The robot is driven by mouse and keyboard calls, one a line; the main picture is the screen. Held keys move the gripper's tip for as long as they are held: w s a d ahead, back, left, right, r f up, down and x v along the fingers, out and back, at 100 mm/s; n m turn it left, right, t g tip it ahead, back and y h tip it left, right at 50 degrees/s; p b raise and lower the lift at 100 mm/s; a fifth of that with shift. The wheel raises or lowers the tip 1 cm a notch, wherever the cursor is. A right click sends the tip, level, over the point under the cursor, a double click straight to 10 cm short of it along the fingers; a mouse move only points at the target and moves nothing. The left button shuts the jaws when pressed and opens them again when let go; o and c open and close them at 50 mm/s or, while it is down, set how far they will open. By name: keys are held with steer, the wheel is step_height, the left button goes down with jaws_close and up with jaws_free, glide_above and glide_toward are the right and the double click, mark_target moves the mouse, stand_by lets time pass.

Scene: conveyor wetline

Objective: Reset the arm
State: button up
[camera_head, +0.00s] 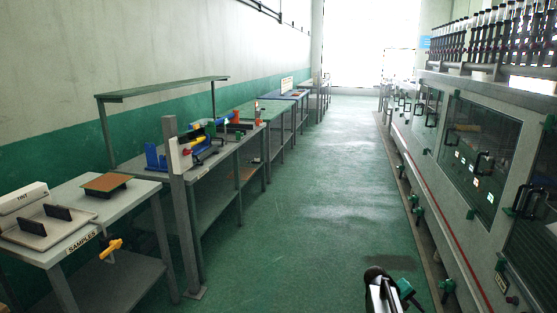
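A part of my own arm (383,291), dark with a pale side, shows at the bottom edge right of centre, over the green floor. Only this short piece is in the picture; the rest is cut off. I cannot make out my gripper or its fingers, nor anything held.
A bench marked SAMPLES (142,213) stands at left, with a grey post (181,200) and a workbench with a shelf (160,87) beyond it. A long machine with glass doors (482,145) lines the right. The green floor aisle (330,180) between is clear, with wet-looking patches.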

steer(key=s+a+f+n+g+y, duration=0.1)
steer(key=s+a+f+y, duration=0.1)
steer(key=s+a+f, duration=0.7)
steer(key=s+a+f+g+y, duration=0.1)
steer(key=s+a+f+g, duration=0.1)
steer(key=s+a+f, duration=0.65)
steer(key=s+a+f+m+g+y, duration=0.1)
steer(key=s+a+f, duration=0.1)
steer(key=s+a, duration=0.2)
steer(key=s+a+f+m+g+y, duration=0.1)
steer(key=s+a+f+y, duration=0.1)
steer(key=s, duration=0.9)
steer(key=s+a+f+m+g+y, duration=0.1)
steer(key=s+a+f+y, duration=0.1)
steer(key=s+a+f, duration=0.2)
steer(key=s+a, duration=0.2)
steer(key=s, duration=0.2)
steer(key=shift+a+f, duration=0.15)
steer(key=shift+a, duration=0.1)
steer(key=c, duration=0.4)
steer(key=shift+o, duration=0.2)
